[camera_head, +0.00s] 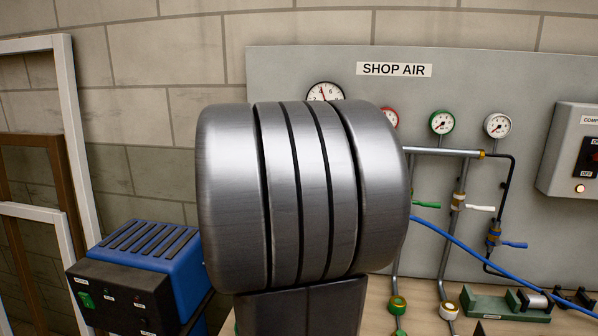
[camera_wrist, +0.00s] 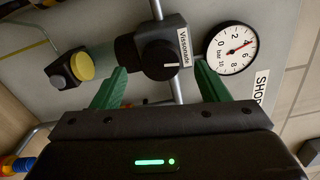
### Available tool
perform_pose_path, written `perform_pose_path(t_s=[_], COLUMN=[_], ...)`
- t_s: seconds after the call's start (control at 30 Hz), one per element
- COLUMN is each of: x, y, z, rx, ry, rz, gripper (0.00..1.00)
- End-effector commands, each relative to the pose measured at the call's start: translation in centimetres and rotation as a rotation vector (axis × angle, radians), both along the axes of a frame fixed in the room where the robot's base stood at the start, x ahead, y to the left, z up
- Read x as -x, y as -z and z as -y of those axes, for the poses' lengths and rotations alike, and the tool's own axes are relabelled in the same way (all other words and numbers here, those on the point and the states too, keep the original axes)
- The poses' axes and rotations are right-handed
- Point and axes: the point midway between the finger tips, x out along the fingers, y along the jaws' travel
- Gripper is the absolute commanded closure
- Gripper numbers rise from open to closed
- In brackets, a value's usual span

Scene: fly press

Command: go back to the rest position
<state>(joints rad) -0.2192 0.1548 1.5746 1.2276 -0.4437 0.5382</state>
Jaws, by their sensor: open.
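My gripper (camera_wrist: 161,67) shows in the wrist view with its two green fingers spread apart and nothing held between them. Between and just beyond the fingertips is a black round knob (camera_wrist: 160,59) with a white pointer mark and a small white label beside it. The knob appears in line with the gap; I cannot tell whether a finger touches it. In the head view my gripper is not visible. A large grey metal ringed body, part of my arm, fills the middle and hides what is behind it.
A white dial gauge (camera_wrist: 231,47) and a yellow-capped fitting (camera_wrist: 81,66) flank the knob on the grey panel. In the head view, the SHOP AIR panel (camera_head: 480,80) carries gauges, pipes and valves. A blue hose (camera_head: 470,252) crosses it. A blue machine (camera_head: 150,262) stands at left.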

Motion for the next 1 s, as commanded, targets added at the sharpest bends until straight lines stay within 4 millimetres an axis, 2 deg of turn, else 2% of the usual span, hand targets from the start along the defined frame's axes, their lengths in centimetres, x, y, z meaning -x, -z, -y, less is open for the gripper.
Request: perform_pose_path(t_s=[0.27,0.7,1.0], x=[-4.6,-4.3,-4.2], y=[0.0,0.1,-0.1], z=[1.0,1.1,1.3], rx=[0.001,-0.652,-1.008], ry=[0.002,0.0,0.0], rz=[-0.002,0.132,0.203], gripper=[0.32,0.32,0.32])
